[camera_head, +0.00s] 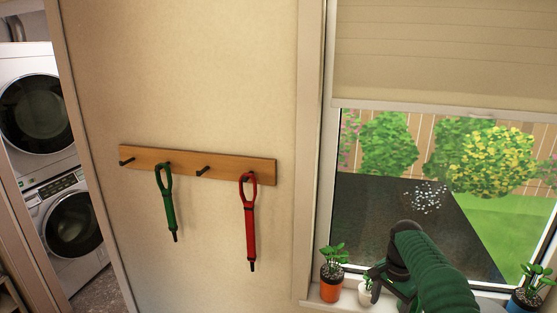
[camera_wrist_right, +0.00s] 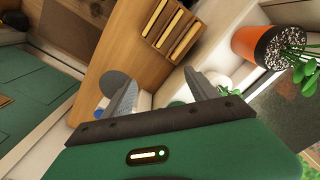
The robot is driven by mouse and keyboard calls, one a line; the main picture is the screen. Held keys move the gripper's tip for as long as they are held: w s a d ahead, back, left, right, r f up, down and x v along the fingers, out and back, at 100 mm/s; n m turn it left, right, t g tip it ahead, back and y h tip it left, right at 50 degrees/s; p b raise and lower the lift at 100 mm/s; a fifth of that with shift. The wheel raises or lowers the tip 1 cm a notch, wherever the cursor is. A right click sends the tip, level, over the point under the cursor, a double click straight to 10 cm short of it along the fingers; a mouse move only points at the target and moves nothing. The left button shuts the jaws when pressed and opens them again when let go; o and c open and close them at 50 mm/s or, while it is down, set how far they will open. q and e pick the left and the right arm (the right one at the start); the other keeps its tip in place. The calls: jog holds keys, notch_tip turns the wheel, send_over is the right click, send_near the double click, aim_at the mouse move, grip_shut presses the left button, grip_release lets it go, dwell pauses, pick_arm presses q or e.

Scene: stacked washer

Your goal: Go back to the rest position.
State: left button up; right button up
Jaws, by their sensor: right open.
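My right gripper (camera_head: 378,282) is at the lower right of the head view, in front of the windowsill and close to the small white pot (camera_head: 366,293). In the right wrist view its two grey fingers (camera_wrist_right: 163,92) stand apart, with nothing seen held between them. A pale rounded thing shows behind the right finger; I cannot tell what it is. My left gripper is not in view.
An orange pot with a plant (camera_head: 331,283) and a blue pot (camera_head: 525,301) stand on the sill. A hook rack (camera_head: 222,168) holds a green strap (camera_head: 168,205) and a red strap (camera_head: 250,220). Stacked washers (camera_head: 72,222) stand left. A slotted wooden block (camera_wrist_right: 172,28) is near the gripper.

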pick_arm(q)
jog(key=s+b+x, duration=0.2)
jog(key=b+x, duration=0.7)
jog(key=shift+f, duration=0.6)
pick_arm(e)
jog(key=s+a+f+n, duration=0.3)
jog(key=s+f, duration=0.2)
jog(key=s, duration=0.3)
jog(key=s+a+f+n+t, duration=0.1)
jog(key=s+a+f+n, duration=0.2)
jog(key=s, duration=0.6)
jog(key=s+a+f+n+t, duration=0.1)
jog(key=s+a+f+n, duration=0.3)
jog(key=s, duration=0.5)
notch_tip(320, 180, down, 3)
jog(key=shift+r+n, duration=0.1)
jog(key=shift+n, duration=0.3)
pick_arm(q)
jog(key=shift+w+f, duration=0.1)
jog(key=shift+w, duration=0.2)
pick_arm(e)
jog(key=shift+w, duration=0.3)
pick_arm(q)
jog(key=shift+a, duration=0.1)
pick_arm(e)
jog(key=shift+s, duration=0.1)
